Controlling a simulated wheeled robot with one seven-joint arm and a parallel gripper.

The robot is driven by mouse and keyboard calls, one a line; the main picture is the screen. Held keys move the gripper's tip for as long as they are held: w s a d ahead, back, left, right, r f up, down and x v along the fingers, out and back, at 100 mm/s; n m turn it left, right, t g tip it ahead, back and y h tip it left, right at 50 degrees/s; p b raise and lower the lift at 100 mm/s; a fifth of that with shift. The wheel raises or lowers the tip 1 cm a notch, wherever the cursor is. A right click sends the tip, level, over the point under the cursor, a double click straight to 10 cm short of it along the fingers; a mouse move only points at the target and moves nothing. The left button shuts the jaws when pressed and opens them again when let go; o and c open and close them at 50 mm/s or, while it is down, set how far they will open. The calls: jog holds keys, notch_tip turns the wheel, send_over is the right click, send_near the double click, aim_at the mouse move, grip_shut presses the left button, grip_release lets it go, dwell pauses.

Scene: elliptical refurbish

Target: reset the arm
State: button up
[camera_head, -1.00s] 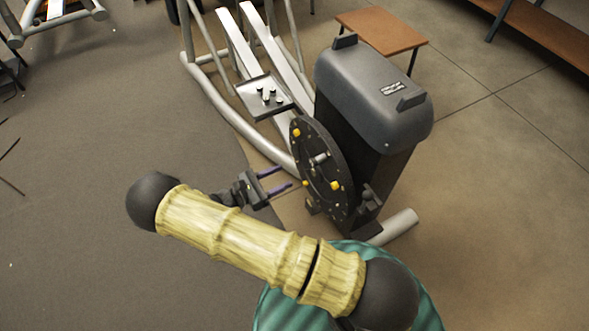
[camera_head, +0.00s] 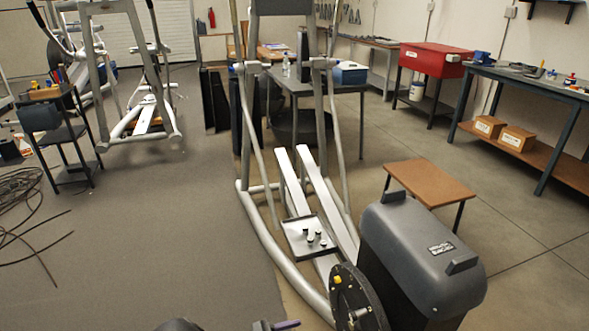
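Only a small part of my gripper (camera_head: 276,325) shows at the bottom edge, with one purple-tipped finger to the left of the black disc. Its other finger is out of the picture, so I cannot tell whether it is open or shut. A dark rounded part of my arm (camera_head: 178,325) also shows at the bottom edge. The elliptical machine (camera_head: 423,255) stands in front of me, its grey housing at the lower right. Its black disc (camera_head: 355,300) carries a yellow piece near the top and is cut off below.
A tray (camera_head: 296,244) with several small dark parts rests on the machine's rails. A low brown table (camera_head: 429,181) stands behind the housing. A black stand (camera_head: 72,150) and loose cables (camera_head: 28,215) are at the left. The grey mat (camera_head: 170,240) between is clear.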

jog(key=s+d+r+m+g+y, duration=0.1)
jog(key=s+d+r+m+y, duration=0.4)
jog(key=d+r+m+y, duration=0.5)
jog(key=s+d+r+m+g+y, duration=0.2)
jog(key=s+d+r+m+y, duration=0.4)
jog(key=r+m, duration=0.55)
notch_tip(320, 180, up, 26)
jog(key=w+y+p, duration=0.1)
jog(key=p, duration=2.6)
jog(key=shift+w+a+r, duration=0.15)
jog(key=shift+w+a, duration=0.1)
jog(key=shift+w, duration=0.1)
jog(key=shift+w, duration=0.1)
